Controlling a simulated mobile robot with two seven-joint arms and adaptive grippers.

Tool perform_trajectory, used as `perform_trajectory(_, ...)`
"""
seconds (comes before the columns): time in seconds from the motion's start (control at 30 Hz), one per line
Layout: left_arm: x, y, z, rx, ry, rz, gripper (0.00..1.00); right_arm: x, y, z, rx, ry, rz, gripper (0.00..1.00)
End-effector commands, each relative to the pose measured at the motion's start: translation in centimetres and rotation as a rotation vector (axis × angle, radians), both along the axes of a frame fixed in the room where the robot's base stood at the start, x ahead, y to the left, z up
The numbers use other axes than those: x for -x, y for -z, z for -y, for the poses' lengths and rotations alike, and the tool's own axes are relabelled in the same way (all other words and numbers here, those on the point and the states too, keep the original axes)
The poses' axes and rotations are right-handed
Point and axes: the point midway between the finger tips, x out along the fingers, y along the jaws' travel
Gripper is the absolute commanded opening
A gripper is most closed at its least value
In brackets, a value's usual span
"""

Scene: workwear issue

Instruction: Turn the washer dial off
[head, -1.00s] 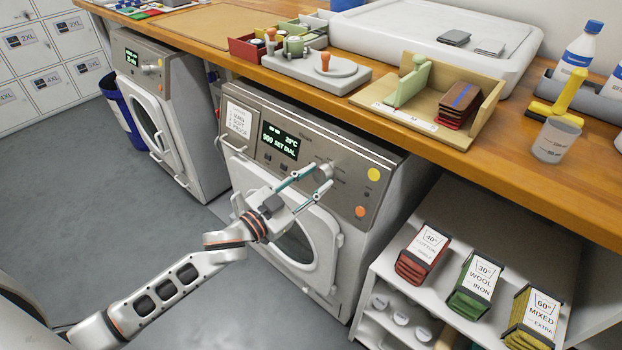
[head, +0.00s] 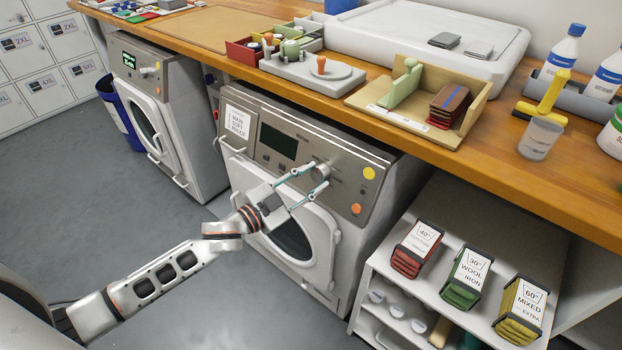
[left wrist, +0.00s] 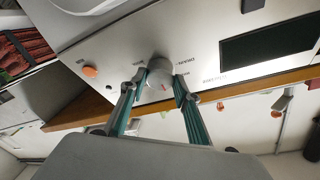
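The front washer's dial (head: 320,171) is a round grey knob on its brown-grey control panel, right of the display (head: 278,141), which is dark and blank. My left gripper (head: 319,177) is at the dial, with its two teal fingers apart, one on each side of the knob. In the left wrist view the dial (left wrist: 159,75) sits between the fingertips, with what looks like a narrow gap; contact is hard to judge. A small red mark shows on the knob's face. The dial's printed positions are too small to read. My right gripper is not in view.
A yellow button (head: 369,173) and an orange button (head: 356,208) lie right of the dial. The wooden counter (head: 400,129) overhangs the panel. A second washer (head: 155,115) stands left.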

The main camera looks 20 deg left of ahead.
Motion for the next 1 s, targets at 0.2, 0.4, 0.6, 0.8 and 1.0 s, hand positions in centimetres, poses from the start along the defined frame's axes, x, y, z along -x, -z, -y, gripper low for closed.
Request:
perform_trajectory(0.2, 0.0, 0.1, 0.0, 0.0, -0.001, -0.001, 0.48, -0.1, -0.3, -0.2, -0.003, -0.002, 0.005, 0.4)
perform_trajectory(0.4, 0.1, 0.0, 0.0, 0.0, -0.001, -0.001, 0.48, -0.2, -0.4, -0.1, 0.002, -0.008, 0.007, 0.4)
perform_trajectory(0.6, 1.5, 0.1, -0.8, 0.001, 0.0, -0.003, 0.48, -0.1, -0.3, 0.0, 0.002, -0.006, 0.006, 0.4)
perform_trajectory(0.8, 4.8, 0.1, -2.5, -0.001, 0.0, -0.004, 0.48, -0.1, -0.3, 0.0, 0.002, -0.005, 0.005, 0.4)
perform_trajectory(1.0, 7.9, 0.1, -4.1, 0.0, 0.0, -0.004, 0.48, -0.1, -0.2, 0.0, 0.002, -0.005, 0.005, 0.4)
